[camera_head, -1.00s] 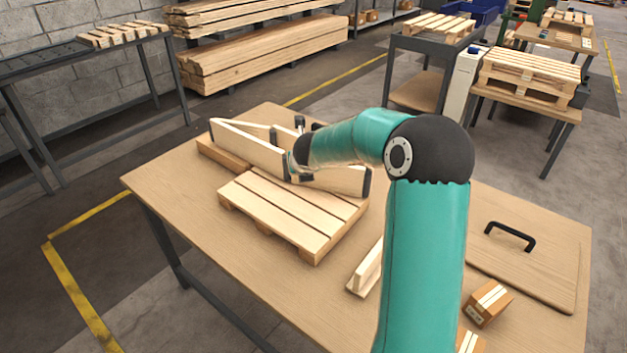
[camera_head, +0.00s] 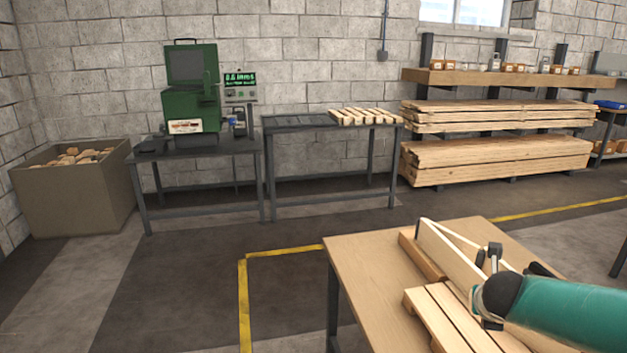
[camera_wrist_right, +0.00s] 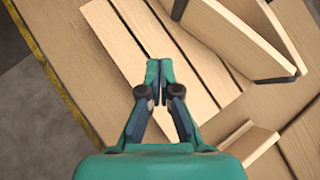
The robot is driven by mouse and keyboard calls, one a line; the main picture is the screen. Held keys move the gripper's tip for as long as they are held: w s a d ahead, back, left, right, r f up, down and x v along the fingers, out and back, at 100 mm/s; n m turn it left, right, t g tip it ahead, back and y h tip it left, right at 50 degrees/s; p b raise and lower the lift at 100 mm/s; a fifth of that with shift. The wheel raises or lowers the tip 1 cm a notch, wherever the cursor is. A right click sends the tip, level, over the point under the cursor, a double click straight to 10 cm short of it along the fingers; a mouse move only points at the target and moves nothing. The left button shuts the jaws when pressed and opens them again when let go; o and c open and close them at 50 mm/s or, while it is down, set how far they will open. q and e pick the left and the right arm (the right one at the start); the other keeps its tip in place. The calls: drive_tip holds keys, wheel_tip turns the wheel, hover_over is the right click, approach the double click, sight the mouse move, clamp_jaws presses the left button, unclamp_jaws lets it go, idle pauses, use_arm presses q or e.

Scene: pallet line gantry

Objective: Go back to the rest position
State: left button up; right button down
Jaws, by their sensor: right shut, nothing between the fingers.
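My right arm comes in from the right edge of the head view. Its shut, empty gripper (camera_wrist_right: 160,66) shows in the right wrist view, above a slatted wooden pallet (camera_wrist_right: 113,48); from this angle I cannot tell the height of the gap. In the head view the pallet (camera_head: 428,318) lies on the wooden worktable (camera_head: 362,268), partly cut off by the frame's bottom edge and my arm. The fingers are mostly hidden there behind the dark wrist joint. My left gripper is in neither view.
An angled wooden frame (camera_head: 445,252) stands on the table behind the pallet; it also shows in the wrist view (camera_wrist_right: 236,32). A wooden piece (camera_wrist_right: 249,143) lies right of the gripper. A green machine (camera_head: 190,105), a scrap bin (camera_head: 72,195) and lumber racks line the wall. Floor left of the table is clear.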

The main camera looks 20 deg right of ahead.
drive_tip(key=a+f+n+y+p, duration=0.1)
drive_tip(key=a+f+n+p, duration=0.1)
drive_tip(key=a+f+n, duration=0.3)
drive_tip(key=w+a+f+n+y+p, duration=0.1)
drive_tip(key=a+f+n+p, duration=0.1)
drive_tip(key=a+f+n, duration=0.4)
drive_tip(key=a+f+n+y+p, duration=0.2)
drive_tip(key=a+f+n, duration=0.3)
drive_tip(key=n, duration=0.6)
drive_tip(key=shift+w+a+f+g, duration=0.3)
drive_tip(key=shift+w+a, duration=0.05)
drive_tip(key=shift+a, duration=0.25)
drive_tip(key=s+a+f+n+g+y+p, duration=0.2)
drive_tip(key=s+a+f+n+y, duration=0.1)
drive_tip(key=s+a+n, duration=0.5)
drive_tip(key=s+a+f+n+g+y+p, duration=0.2)
drive_tip(key=s+a+f+n, duration=0.3)
drive_tip(key=s+a+n, duration=0.4)
drive_tip(key=a+n+g+y, duration=0.1)
drive_tip(key=a+n, duration=0.1)
drive_tip(key=a, duration=0.1)
drive_tip(key=shift+a, duration=0.15)
drive_tip(key=shift+f, duration=0.1)
